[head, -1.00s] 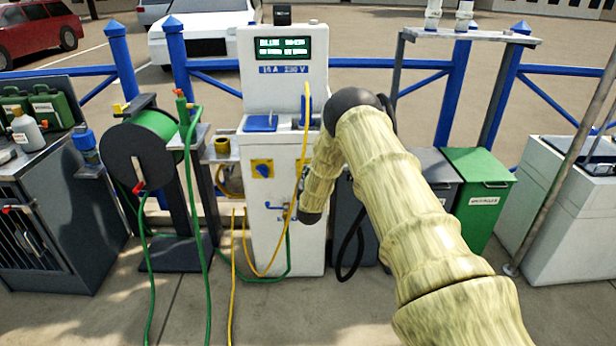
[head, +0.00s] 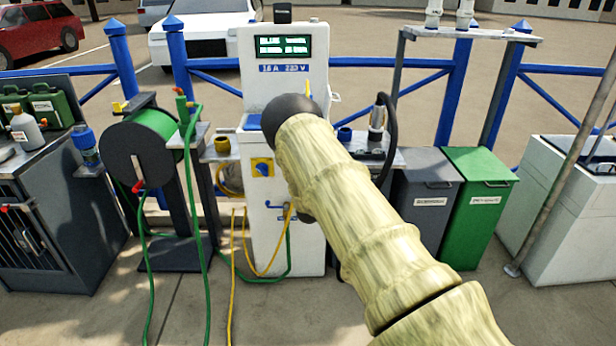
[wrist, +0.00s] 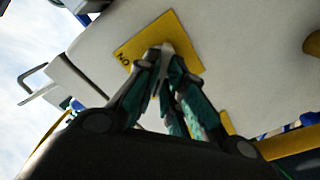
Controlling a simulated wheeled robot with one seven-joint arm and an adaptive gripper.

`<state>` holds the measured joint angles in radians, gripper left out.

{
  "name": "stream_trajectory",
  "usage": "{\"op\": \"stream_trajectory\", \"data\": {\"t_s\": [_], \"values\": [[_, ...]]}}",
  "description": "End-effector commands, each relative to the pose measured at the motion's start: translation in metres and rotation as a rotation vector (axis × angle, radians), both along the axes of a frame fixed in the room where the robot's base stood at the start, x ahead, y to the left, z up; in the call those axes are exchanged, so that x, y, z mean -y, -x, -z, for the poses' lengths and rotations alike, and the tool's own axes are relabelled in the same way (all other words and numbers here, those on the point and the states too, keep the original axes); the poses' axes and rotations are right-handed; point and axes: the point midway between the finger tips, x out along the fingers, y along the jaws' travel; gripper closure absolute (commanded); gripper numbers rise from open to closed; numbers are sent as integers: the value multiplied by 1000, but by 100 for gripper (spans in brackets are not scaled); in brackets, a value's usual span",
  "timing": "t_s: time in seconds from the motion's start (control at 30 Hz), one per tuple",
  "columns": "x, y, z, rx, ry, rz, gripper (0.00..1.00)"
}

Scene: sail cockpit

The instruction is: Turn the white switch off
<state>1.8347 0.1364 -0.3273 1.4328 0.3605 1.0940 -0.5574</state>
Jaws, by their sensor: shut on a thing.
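A yellow plate (wrist: 188,48) with the letters ON upside down is on a white housing in the wrist view. My gripper (wrist: 163,62) is over this plate, with its teal-padded fingers brought together at the plate's middle. They are shut on the small white switch (wrist: 164,47), mostly hidden between the fingertips. In the head view, my arm covers the right side of the white pedestal (head: 262,225); my gripper and this plate are hidden there. Another yellow plate with a blue knob (head: 262,168) shows on the pedestal's front.
Green and yellow hoses hang at the pedestal's front and left. A hose reel (head: 150,150) stands left. A grey bin (head: 425,195) and a green bin (head: 478,200) stand right of my arm. A shelf with a black cable (head: 388,140) is close by.

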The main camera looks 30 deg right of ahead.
Motion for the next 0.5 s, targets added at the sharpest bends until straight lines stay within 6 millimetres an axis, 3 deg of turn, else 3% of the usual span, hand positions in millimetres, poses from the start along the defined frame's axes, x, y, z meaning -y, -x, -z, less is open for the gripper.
{"op": "stream_trajectory", "data": {"t_s": [0.5], "values": [[1, 3, 5, -70, 100, 2, 100]]}}
